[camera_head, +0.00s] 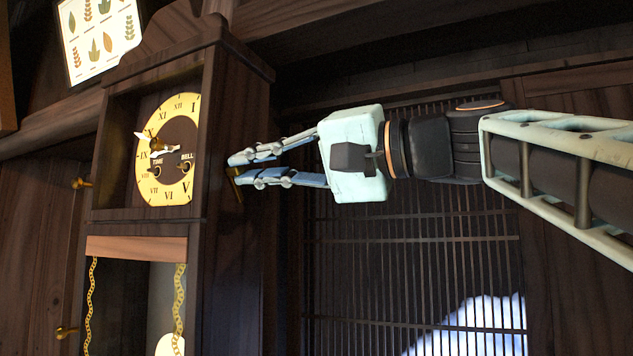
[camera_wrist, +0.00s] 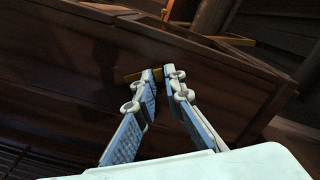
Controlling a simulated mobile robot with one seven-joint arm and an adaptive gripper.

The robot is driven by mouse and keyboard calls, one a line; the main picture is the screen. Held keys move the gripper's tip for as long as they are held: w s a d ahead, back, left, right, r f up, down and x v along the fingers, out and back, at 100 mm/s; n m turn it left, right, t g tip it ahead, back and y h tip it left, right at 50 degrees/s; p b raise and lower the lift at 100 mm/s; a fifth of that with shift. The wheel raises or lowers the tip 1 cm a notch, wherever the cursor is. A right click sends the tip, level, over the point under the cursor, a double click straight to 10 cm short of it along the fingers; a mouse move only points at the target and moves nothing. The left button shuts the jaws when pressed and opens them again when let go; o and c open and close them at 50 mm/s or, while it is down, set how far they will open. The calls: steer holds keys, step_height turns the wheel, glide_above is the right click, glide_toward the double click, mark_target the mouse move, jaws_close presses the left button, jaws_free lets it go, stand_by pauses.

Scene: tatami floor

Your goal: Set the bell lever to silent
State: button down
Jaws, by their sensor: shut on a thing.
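A tall dark wooden clock (camera_head: 240,100) stands left of centre in the head view. Its cream dial (camera_head: 167,150) has Roman numerals and two small round fittings marked TIME and BELL. A small brass lever (camera_head: 236,186) sticks out from the clock's right side wall. My gripper (camera_head: 236,169) reaches in from the right, with its fingertips at that side wall and shut on the brass lever.
Below the dial, an open case holds gold chains (camera_head: 180,290) and a pale round pendulum part. A slatted lattice screen (camera_head: 410,240) stands behind my arm. Brass knobs (camera_head: 82,183) are on the panels at left. A leaf-picture chart (camera_head: 98,35) hangs at upper left.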

steer(key=shift+s+f+n+b, duration=0.2)
steer(key=shift+f+n+b, duration=0.05)
steer(key=shift+n+b, duration=0.55)
steer(key=shift+r, duration=0.1)
steer(key=c, duration=2)
jaws_free()
steer(key=v, duration=1.2)
